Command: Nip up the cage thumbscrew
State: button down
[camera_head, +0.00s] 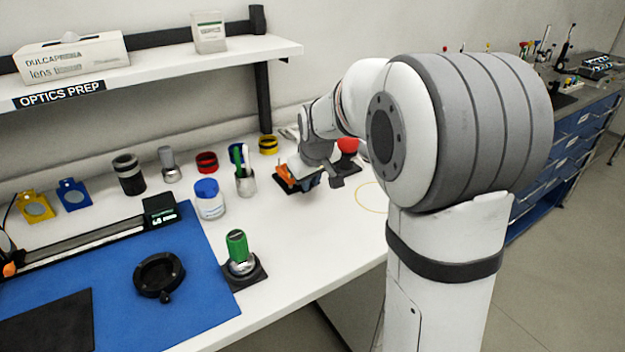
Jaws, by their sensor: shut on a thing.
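A black ring-shaped mount (160,274) lies on the blue mat (195,250) at lower left. A small dark knob (166,297) stands out from its near side; it may be the cage thumbscrew, but I cannot be sure. My gripper (298,184) is over the white bench, well to the right of and behind the ring. It is shut on a small orange and black thing (283,176), partly hidden by the gripper. I cannot tell what that thing is.
A green-capped item (237,246) stands on a dark base at the mat's right edge. A white jar with a blue lid (208,202) and a cup of pens (245,184) stand left of my gripper. A shelf (180,62) overhangs the back. The bench's front right is clear.

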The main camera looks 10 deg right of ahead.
jog(key=shift+d+g+y+p, duration=0.25)
jog(key=shift+g+y+p, duration=0.05)
jog(key=shift+y+p, duration=0.2)
jog(key=shift+w+d+f+m+y, duration=0.15)
jog(key=shift+m+y, duration=0.15)
jog(key=shift+y, duration=0.4)
jog(key=shift+d+g+y+b, duration=0.1)
jog(key=shift+g+y+b, duration=0.3)
jog(key=shift+y+b, duration=0.4)
jog(key=c, duration=1.4)
grip_release()
